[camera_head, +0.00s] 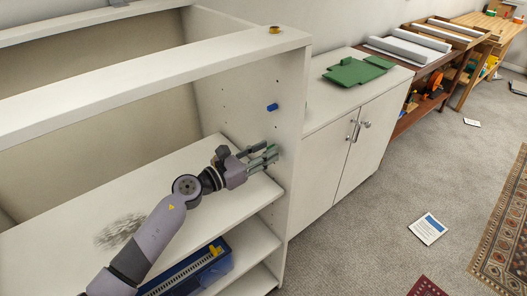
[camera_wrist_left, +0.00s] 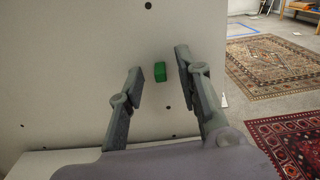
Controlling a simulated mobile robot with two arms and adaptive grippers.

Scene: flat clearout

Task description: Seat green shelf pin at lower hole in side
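My left gripper (camera_head: 272,157) is beside the bookcase's right side panel (camera_head: 283,72), just above a shelf. In the left wrist view my left gripper (camera_wrist_left: 158,70) is open, with its two fingers apart. The green shelf pin (camera_wrist_left: 159,72) shows between the fingertips, against the pale side panel, with a gap to each finger. It looks seated in the panel, but its hole is hidden behind it. A dark hole (camera_wrist_left: 168,107) shows just below it. In the head view I cannot clearly pick out the green pin among the fingers. My right gripper is not in view.
A blue pin (camera_head: 272,107) sticks out of the panel above my gripper. A blue box (camera_head: 190,268) is on a lower shelf. A white cabinet (camera_head: 340,150) carrying a green folded item (camera_head: 357,71) adjoins the bookcase.

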